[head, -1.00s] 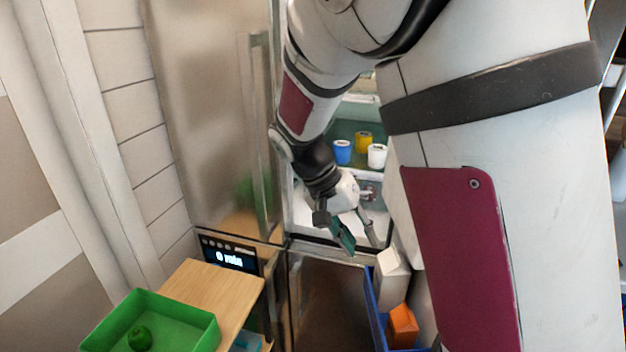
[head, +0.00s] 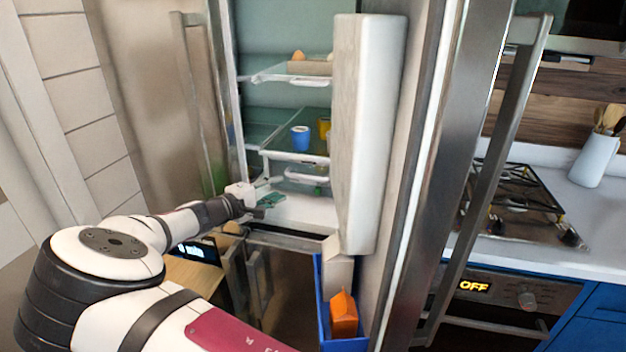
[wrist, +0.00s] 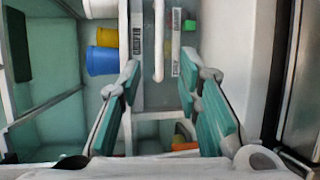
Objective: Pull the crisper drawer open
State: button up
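The crisper drawer (head: 306,176) sits under the lower glass shelf inside the open fridge. It looks shut. In the wrist view its pale bar handle (wrist: 158,42) runs down from the top of the picture, ahead of and between my fingers. My gripper (head: 270,202) is in front of the fridge opening, low and to the left of the drawer. In the wrist view my gripper (wrist: 160,68) is open, with teal pads well apart and nothing held. I cannot tell how far the handle is from the fingertips.
A blue cup (head: 300,138) and a yellow cup (head: 324,127) stand on the shelf above the drawer. The open fridge door (head: 445,150) stands on the right, with a white bin (head: 365,140). A blue container (head: 322,310) with an orange carton (head: 343,313) is below.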

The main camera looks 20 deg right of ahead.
aim_at(305, 178)
jog(key=x, duration=1.3)
jog(key=shift+w+d, duration=0.2)
jog(key=shift+d, duration=0.05)
grip_shut()
